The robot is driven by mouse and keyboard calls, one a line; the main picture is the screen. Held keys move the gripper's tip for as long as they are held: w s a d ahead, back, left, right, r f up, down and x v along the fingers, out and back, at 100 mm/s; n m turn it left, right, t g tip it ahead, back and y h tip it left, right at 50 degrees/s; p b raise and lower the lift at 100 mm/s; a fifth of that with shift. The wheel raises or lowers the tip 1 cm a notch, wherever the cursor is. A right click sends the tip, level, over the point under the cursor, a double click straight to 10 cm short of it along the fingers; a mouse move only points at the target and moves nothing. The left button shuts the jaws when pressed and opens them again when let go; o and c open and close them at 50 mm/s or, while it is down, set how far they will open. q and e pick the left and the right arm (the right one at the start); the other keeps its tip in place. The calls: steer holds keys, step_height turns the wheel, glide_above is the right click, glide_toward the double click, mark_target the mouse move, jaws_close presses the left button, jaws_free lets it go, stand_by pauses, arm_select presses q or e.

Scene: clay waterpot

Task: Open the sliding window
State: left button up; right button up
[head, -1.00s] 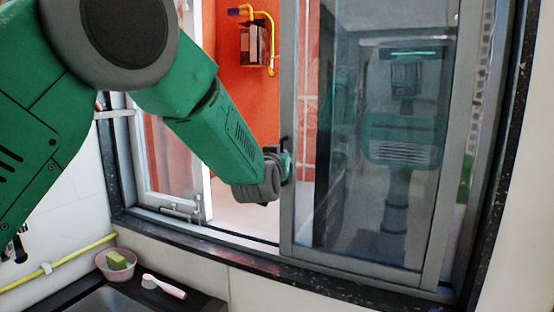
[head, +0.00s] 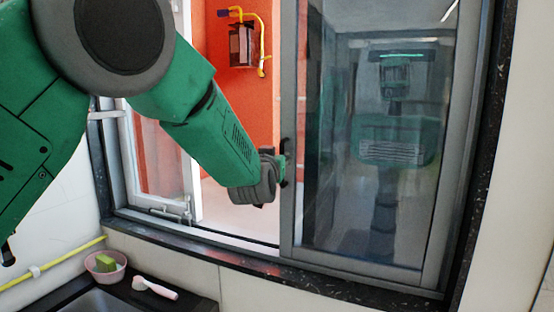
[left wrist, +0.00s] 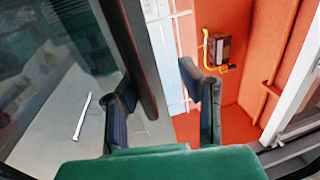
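The sliding window panel (head: 291,110) has a grey frame and reflective glass. It stands at the right of the window opening, leaving a wide gap on its left. My left gripper (head: 284,168) is at the panel's left frame edge. In the left wrist view, the two dark fingers of my left gripper (left wrist: 163,105) are spread apart, with the panel's dark frame edge (left wrist: 138,55) between them. One finger is over the glass side and the other over the open gap. Whether they touch the frame is unclear. My right gripper is not in view.
Through the gap there is an orange wall (head: 258,100) with a meter box (head: 242,45) and yellow pipe. A white casement (head: 170,150) stands at the left. Below are a pink bowl (head: 105,272) with a green sponge, a brush (head: 155,288) and a sink.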

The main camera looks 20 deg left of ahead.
arm_select(q)
steer(key=shift+s+d+r, duration=0.2)
steer(key=shift+d, duration=0.3)
steer(key=s+d, duration=0.1)
steer(key=s, duration=1)
steer(key=shift+s+f, duration=0.15)
steer(key=shift+s, duration=0.1)
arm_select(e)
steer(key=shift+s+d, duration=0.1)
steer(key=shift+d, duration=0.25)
arm_select(q)
steer(key=shift+d, duration=0.1)
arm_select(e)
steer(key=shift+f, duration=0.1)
arm_select(q)
steer(key=shift+f, duration=0.1)
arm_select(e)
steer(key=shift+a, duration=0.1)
